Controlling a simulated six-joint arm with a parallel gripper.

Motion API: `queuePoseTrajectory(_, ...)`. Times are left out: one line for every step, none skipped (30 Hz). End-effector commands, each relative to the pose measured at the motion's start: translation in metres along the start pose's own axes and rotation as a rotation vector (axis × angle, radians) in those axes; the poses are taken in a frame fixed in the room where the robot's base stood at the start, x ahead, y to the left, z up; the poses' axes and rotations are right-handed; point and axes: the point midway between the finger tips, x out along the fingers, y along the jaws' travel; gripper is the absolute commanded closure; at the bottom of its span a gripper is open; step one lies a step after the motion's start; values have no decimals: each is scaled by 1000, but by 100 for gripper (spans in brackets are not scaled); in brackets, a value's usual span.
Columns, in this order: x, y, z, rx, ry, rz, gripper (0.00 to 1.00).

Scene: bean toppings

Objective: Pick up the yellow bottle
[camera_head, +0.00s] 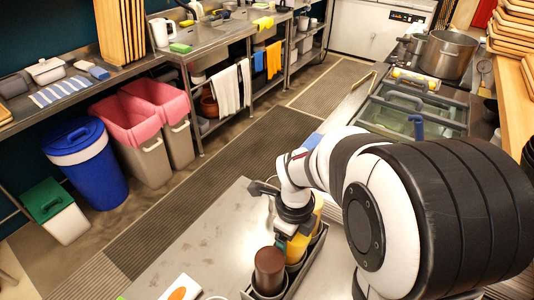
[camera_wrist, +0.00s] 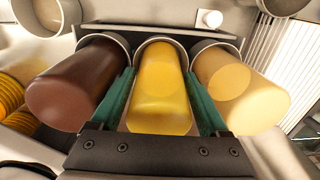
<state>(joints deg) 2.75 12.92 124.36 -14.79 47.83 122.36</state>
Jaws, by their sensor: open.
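In the wrist view, the yellow bottle (camera_wrist: 160,90) stands in the middle of a row, its base in a round holder. My gripper (camera_wrist: 161,90) is open, with one green finger on each side of the yellow bottle. I cannot tell whether the fingers touch it. In the head view, part of the yellow bottle (camera_head: 299,246) shows beside my gripper (camera_head: 284,241), and my arm hides much of the scene there.
A brown bottle (camera_wrist: 82,82) stands left of the yellow one and a pale cream bottle (camera_wrist: 243,90) right of it, both close to my fingers. The brown bottle also shows in the head view (camera_head: 268,268).

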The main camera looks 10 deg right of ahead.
Motion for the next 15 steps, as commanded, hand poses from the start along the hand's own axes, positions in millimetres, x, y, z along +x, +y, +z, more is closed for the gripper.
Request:
queuePoseTrajectory(3,0,0,1,1,1,21)
queuePoseTrajectory(4,0,0,1,0,0,21)
queuePoseTrajectory(5,0,0,0,-1,-1,21)
queuePoseTrajectory(4,0,0,0,-1,-1,21)
queuePoseTrajectory(4,0,0,0,-1,-1,21)
queuePoseTrajectory(4,0,0,0,-1,-1,21)
queuePoseTrajectory(4,0,0,0,-1,-1,21)
queuePoseTrajectory(4,0,0,0,-1,-1,27)
queuePoseTrajectory(4,0,0,0,-1,-1,34)
queuePoseTrajectory(4,0,0,0,-1,-1,40)
queuePoseTrajectory(4,0,0,0,-1,-1,45)
queuePoseTrajectory(4,0,0,0,-1,-1,45)
queuePoseTrajectory(4,0,0,0,-1,0,45)
queuePoseTrajectory(4,0,0,0,-1,-1,49)
queuePoseTrajectory(4,0,0,0,-1,-1,49)
